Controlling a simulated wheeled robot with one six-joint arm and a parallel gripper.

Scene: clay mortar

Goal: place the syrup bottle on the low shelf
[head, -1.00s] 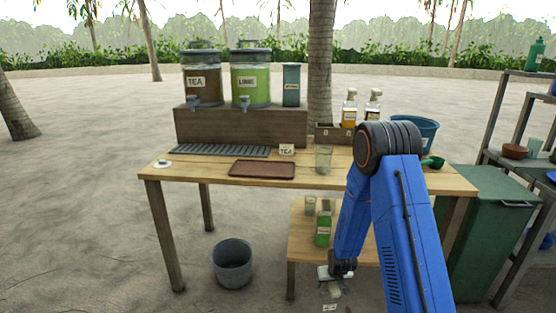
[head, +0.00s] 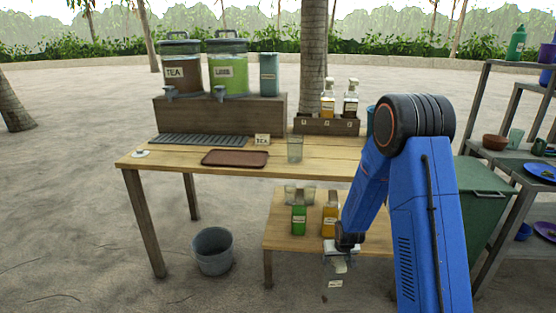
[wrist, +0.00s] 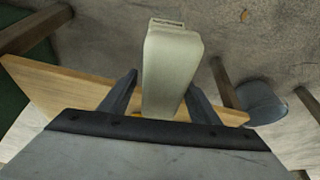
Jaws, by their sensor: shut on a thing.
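My gripper (head: 336,248) is shut on a pale, clear-sided bottle (head: 335,270) with a small white label. The bottle hangs below the gripper, in front of the low shelf's front edge in the head view. In the wrist view the bottle (wrist: 170,65) is a pale grey-green block between the two dark fingers. The low shelf (head: 280,236) is a wooden board under the table. A green bottle (head: 299,220) and an amber bottle (head: 330,222) stand on it, with clear glasses behind them. My arm hides the shelf's right part.
The wooden table (head: 180,163) above carries a brown tray (head: 235,158), a glass (head: 295,150), drink dispensers and a bottle rack (head: 312,125). A grey bucket (head: 212,252) stands on the sand at left. A green bin (head: 482,190) and side shelves stand at right.

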